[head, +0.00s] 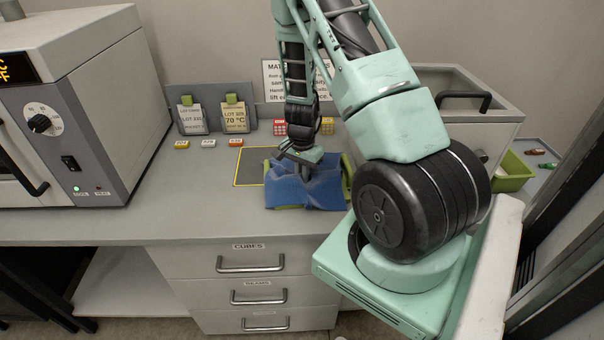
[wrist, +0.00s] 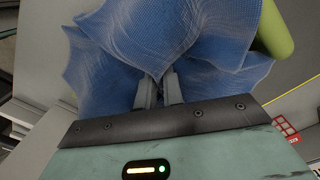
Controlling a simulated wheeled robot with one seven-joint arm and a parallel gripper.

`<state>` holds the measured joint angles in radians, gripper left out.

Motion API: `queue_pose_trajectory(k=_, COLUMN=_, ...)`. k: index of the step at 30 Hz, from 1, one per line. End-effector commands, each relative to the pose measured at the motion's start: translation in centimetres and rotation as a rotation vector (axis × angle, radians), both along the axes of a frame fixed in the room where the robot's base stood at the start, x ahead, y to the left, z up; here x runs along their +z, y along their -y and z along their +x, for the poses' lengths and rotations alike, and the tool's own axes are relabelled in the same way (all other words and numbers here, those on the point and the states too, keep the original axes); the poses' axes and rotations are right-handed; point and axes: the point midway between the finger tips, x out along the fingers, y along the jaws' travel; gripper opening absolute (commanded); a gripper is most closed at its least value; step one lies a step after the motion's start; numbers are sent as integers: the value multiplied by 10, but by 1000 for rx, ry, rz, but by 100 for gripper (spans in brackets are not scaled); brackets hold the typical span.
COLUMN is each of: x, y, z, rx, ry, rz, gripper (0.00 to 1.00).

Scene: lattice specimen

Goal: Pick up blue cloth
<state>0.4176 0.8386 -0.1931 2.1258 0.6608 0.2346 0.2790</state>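The blue cloth (head: 290,192) lies crumpled over a green object (head: 347,172) on the bench, and its edges hang over that object's sides. In the wrist view the cloth (wrist: 190,35) fills the upper middle, with folds converging at the fingertips. My gripper (head: 304,172) points down at the cloth's middle. In the wrist view the two fingers of my gripper (wrist: 160,82) are close together with gathered cloth between them. A rounded green part (wrist: 275,35) shows beside the cloth. Most of the green object is hidden beneath the cloth.
A grey oven (head: 70,95) stands at the left. Sign cards (head: 238,117) and small coloured blocks line the back. A grey bin (head: 455,110) and a green tray (head: 513,172) are at the right. The bench's left front (head: 120,225) is clear.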

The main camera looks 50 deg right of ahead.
Motion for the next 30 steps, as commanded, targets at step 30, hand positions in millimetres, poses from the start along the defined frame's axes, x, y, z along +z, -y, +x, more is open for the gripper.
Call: queue_pose_trajectory(k=30, x=118, y=0, z=0, rx=0, ry=1, rz=-1, gripper=0)
